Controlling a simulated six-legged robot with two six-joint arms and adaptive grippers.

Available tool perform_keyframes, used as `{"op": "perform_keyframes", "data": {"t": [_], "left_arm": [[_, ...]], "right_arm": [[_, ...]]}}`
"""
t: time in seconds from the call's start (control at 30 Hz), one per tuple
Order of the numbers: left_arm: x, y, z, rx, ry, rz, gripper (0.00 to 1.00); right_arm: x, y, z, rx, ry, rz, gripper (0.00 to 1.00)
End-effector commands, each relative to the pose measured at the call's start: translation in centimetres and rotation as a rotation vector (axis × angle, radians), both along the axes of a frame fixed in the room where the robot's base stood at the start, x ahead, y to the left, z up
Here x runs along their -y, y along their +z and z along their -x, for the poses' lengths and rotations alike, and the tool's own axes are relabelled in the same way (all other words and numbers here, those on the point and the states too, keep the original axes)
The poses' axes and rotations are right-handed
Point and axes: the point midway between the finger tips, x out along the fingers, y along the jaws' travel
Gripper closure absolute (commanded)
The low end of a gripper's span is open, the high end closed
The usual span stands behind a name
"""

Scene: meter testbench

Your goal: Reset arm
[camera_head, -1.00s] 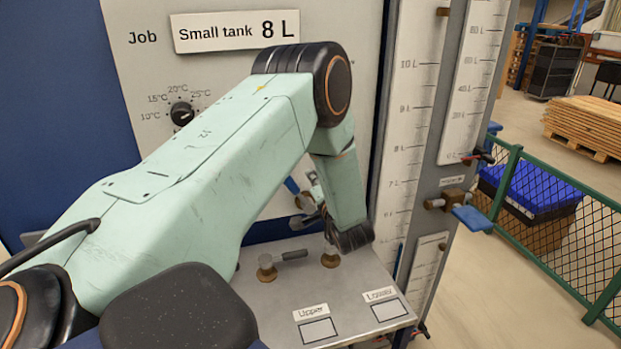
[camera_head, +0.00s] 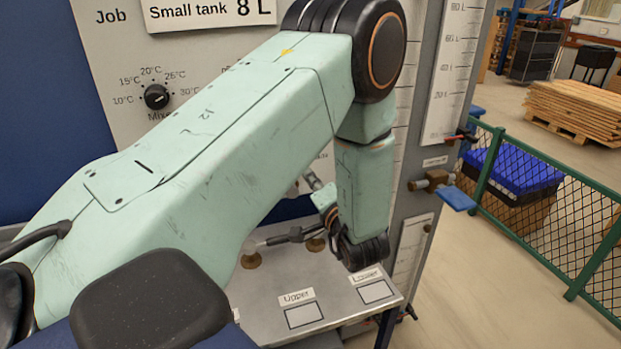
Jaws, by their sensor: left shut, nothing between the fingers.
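My left arm reaches in from the left, across the panel, and bends down over a grey shelf (camera_head: 258,312). My left gripper (camera_head: 293,236) is small and partly hidden behind my own wrist. It looks shut and empty, pointing left just above the shelf's back part. A brass fitting (camera_head: 250,259) stands on the shelf close to its left, and a second brass fitting (camera_head: 316,244) shows beside my wrist. I cannot tell whether the gripper touches either one. My right gripper is not in view.
The shelf has Upper (camera_head: 304,315) and Lower (camera_head: 375,291) label squares. A panel knob (camera_head: 156,97) and a Small tank 8 L sign (camera_head: 209,12) are behind my arm. A blue-handled valve (camera_head: 457,198) juts out right. A green fence (camera_head: 546,237) stands beyond open floor.

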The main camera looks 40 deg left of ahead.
Motion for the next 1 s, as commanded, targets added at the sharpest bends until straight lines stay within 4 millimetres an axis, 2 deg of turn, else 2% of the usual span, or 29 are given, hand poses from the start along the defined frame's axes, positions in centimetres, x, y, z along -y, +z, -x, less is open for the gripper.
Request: {"op": "perform_keyframes", "data": {"t": [0.37, 0.47, 0.57, 0.67, 0.7, 0.77, 0.8, 0.87, 0.9, 1.0], "left_arm": [[0.0, 0.0, -0.1, 0.0, 0.0, 0.0, 1.0], [0.3, -0.7, -0.1, -0.003, -0.019, 0.019, 1.0], [1.4, -3.7, 0.2, -0.017, -0.099, 0.112, 1.0], [3.8, -8.9, 1.5, -0.05, -0.209, 0.295, 1.0], [4.9, -11.1, 2.4, -0.071, -0.246, 0.382, 1.0], [6.8, -14.2, 4.1, -0.106, -0.283, 0.511, 1.0], [8.0, -16.1, 5.5, -0.135, -0.297, 0.597, 1.0], [9.8, -18.6, 7.9, -0.181, -0.304, 0.722, 1.0], [11.0, -20.1, 9.7, -0.215, -0.299, 0.802, 1.0], [13.9, -23.1, 14.5, -0.305, -0.263, 0.989, 1.0]], "right_arm": [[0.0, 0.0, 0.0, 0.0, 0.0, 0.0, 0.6], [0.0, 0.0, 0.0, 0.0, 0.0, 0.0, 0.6], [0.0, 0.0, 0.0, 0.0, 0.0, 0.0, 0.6], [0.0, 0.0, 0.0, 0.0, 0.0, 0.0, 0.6], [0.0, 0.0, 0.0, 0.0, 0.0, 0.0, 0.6], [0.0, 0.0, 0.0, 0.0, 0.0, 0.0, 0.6], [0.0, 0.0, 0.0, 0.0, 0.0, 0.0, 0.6], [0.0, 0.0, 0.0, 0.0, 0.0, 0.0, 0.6], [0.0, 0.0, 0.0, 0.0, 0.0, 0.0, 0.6], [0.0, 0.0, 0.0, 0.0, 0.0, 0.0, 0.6]]}}
